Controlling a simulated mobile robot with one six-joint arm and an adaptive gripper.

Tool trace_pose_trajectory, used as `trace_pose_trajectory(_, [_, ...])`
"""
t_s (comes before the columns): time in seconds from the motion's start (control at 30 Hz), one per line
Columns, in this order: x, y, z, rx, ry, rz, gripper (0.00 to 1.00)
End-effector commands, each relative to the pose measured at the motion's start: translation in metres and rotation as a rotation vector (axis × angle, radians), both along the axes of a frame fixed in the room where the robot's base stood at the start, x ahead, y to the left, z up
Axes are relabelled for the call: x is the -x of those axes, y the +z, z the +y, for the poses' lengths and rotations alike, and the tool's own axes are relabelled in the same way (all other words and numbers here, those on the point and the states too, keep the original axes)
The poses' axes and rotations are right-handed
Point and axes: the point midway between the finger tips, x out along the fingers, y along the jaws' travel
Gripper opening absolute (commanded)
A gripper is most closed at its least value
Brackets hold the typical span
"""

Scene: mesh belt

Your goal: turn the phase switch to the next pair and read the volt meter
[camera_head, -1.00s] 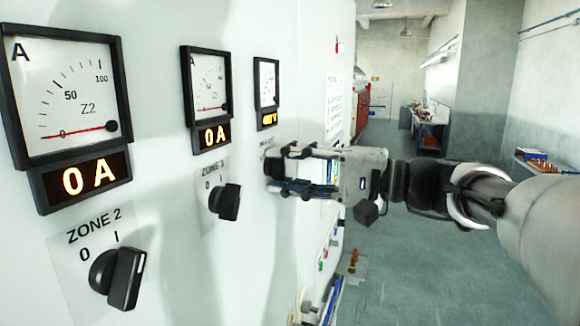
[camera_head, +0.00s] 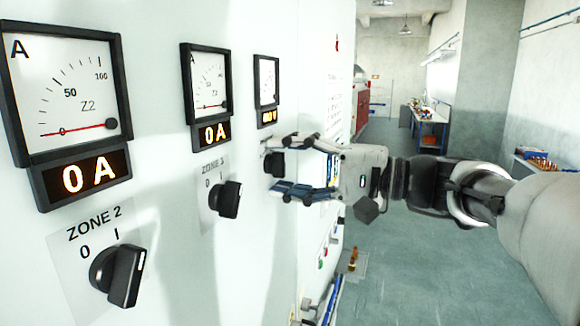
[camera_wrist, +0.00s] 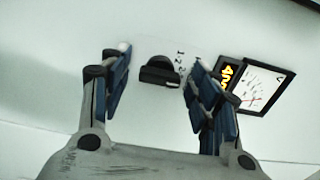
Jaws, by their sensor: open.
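The phase switch is a black rotary knob (camera_wrist: 160,72) on the white panel, seen in the wrist view between my open fingers, with small markings beside it. In the head view the knob (camera_head: 274,163) shows just past my fingertips. My gripper (camera_head: 282,164) is open, its fingers spread above and below the knob and apart from it. In the wrist view my gripper (camera_wrist: 158,72) has clear gaps on both sides of the knob. The volt meter (camera_wrist: 258,87) has a white dial, a red needle and a lit orange display partly hidden by a finger. It also shows in the head view (camera_head: 266,80), its digits too small to read surely.
The Zone 2 switch (camera_head: 117,275) and Zone 3 switch (camera_head: 226,199) stick out from the panel to the left, below ammeters (camera_head: 66,90) that read 0 A. Small buttons (camera_head: 322,262) sit lower on the panel. The floor to the right is free.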

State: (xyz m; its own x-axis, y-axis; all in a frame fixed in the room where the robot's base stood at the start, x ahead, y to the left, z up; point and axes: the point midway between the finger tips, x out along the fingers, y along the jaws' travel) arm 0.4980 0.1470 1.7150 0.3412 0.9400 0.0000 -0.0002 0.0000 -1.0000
Motion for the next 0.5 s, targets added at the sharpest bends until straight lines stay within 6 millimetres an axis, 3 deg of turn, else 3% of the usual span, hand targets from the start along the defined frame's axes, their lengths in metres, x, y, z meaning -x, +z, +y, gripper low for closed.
trace_pose_trajectory(0.17, [0.004, 0.0, -0.015, 0.0, -0.004, -0.001, 0.57])
trace_pose_trajectory(0.5, [0.028, 0.0, -0.081, 0.0, -0.005, 0.0, 0.57])
